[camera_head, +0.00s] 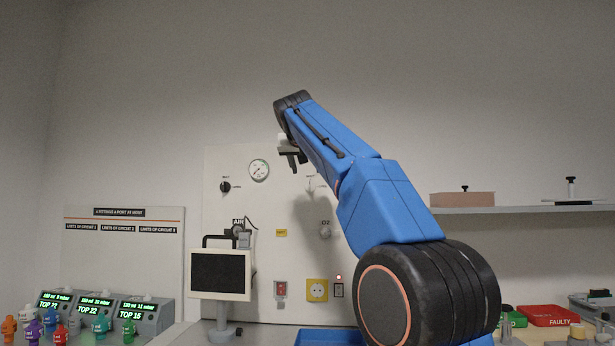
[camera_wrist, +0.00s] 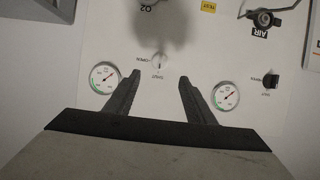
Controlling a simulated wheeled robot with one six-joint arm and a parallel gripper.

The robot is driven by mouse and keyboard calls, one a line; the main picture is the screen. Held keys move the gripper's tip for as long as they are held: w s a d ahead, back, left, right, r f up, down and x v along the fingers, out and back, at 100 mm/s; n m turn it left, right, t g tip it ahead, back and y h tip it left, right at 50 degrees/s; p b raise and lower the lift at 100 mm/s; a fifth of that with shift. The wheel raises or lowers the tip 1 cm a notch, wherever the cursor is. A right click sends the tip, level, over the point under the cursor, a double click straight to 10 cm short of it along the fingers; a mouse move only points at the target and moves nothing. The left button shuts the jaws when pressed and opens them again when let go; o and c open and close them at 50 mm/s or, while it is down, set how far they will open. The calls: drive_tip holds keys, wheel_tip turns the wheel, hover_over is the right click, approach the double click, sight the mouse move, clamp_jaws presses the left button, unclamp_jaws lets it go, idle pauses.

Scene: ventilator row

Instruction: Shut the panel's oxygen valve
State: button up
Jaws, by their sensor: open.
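A pale valve knob (camera_wrist: 158,62) with OPEN and SHUT lettering sits on the white wall panel (camera_head: 262,215), on the O2 side. In the head view this pale knob (camera_head: 310,184) shows above the O2 outlet (camera_head: 325,232). Its exact turn is too small to tell. My gripper (camera_wrist: 160,76) is open and empty, its two fingers on either side of the knob in the wrist picture. Its gap to the panel is unclear. In the head view my gripper (camera_head: 291,157) is seen side-on, in front of the panel.
A black valve knob (camera_wrist: 269,80) sits on the AIR side. Two gauges (camera_wrist: 104,77) (camera_wrist: 225,97) flank the fingers in the wrist view. A monitor (camera_head: 220,274) stands before the panel's lower left. A shelf (camera_head: 530,209) is at right; several small coloured items are at lower left.

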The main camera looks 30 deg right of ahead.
drive_tip(key=v, duration=0.5)
drive_tip(key=shift+s+a+r, duration=0.1)
drive_tip(key=shift+s+a, duration=0.15)
drive_tip(key=shift+s, duration=0.05)
drive_tip(key=s+a+f+n+g+y, duration=0.2)
drive_tip(key=s+a+f, duration=0.2)
drive_tip(key=s+f, duration=0.9)
drive_tip(key=s+a+f+n+g+y, duration=0.2)
drive_tip(key=s+f, duration=1.1)
drive_tip(key=f, duration=1.7)
drive_tip(key=s+a+f+n+g+y, duration=0.2)
drive_tip(key=s+a+f, duration=0.5)
drive_tip(key=s+f, duration=0.6)
wheel_tip(320, 180, down, 9)
drive_tip(key=shift+s+n+y, duration=0.2)
drive_tip(key=shift+n+y, duration=0.2)
drive_tip(key=shift+y, duration=0.3)
drive_tip(key=shift+a, duration=0.15)
drive_tip(key=shift+c, duration=0.6)
